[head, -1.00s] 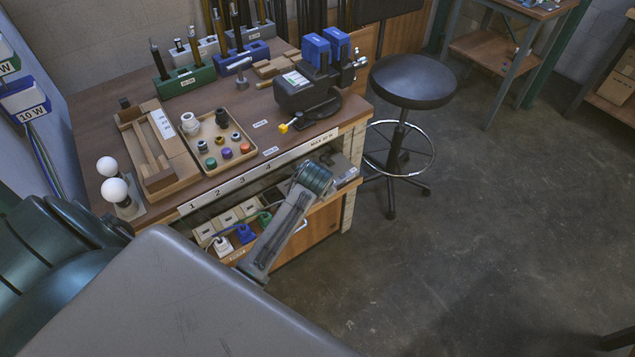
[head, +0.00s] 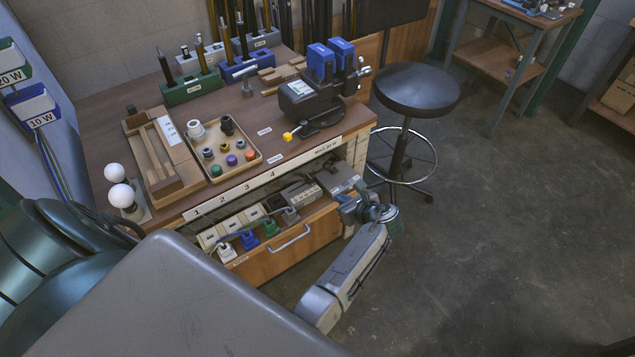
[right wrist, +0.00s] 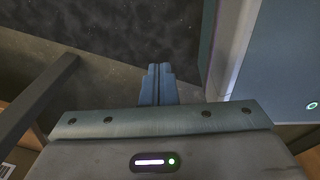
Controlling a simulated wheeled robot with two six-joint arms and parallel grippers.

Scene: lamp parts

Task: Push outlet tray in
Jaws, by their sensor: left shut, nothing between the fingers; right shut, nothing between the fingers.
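The outlet tray (head: 219,256) is under the front edge of the workbench. It carries a row of pale outlet blocks (head: 209,237) with white, blue and green plugs, and a dark box (head: 301,194) farther right. How far it sticks out is hard to tell. My left gripper (head: 349,203) is shut and empty by the tray's right end, near the bench's right front corner. Its fingertips are partly hidden, and I cannot tell whether it touches the tray. My right gripper (right wrist: 158,84) is shut and empty in the right wrist view; no outlet tray is recognizable there.
A wooden front with a metal handle (head: 290,240) is below the outlets. The bench top holds a parts tray (head: 254,166), a vise (head: 308,105) and bulbs (head: 121,196). A black stool (head: 404,92) stands right of the bench. Floor (head: 500,250) is open at the right.

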